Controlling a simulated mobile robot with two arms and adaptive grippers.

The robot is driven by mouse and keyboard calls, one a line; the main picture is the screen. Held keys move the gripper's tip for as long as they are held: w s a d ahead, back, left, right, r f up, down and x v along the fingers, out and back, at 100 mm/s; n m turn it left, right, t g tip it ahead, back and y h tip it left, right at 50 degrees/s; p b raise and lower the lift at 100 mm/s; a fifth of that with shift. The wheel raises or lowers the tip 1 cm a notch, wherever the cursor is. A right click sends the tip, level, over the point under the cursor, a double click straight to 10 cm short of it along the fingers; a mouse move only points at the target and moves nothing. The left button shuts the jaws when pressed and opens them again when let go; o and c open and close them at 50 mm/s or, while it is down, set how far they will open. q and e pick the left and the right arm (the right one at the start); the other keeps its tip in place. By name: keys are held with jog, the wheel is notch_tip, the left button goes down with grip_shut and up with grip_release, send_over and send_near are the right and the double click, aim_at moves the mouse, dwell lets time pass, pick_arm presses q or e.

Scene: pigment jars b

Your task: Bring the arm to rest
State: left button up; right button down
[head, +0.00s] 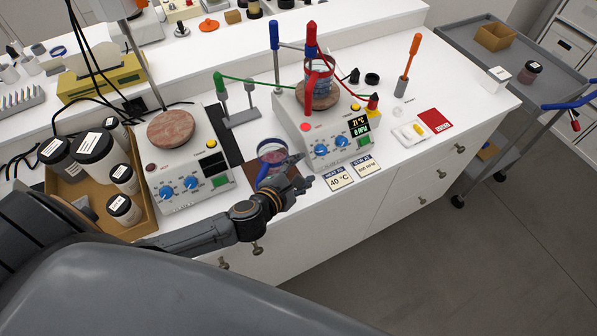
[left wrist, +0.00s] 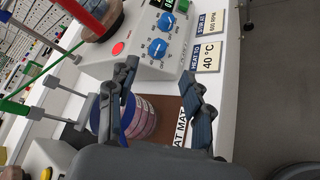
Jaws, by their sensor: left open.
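My left gripper (head: 297,178) is open and empty at the front edge of the bench, just in front of a clear jar (head: 270,152) with a blue rim. In the left wrist view the open fingers (left wrist: 163,92) show, and the same jar (left wrist: 143,122) stands behind one finger, partly hidden by it. I cannot tell whether finger and jar touch. My right gripper is not in view.
Right of the gripper stands a hotplate (head: 332,140) bearing a beaker (head: 318,72), with cards reading 40 °C (head: 338,179) and 600 RPM (head: 366,169) in front. A second hotplate (head: 190,150) and a tray (head: 148,212) of jars stand left. Floor (head: 450,260) lies clear in front.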

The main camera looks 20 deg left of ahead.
pick_arm(q)
jog(key=shift+v, duration=0.8)
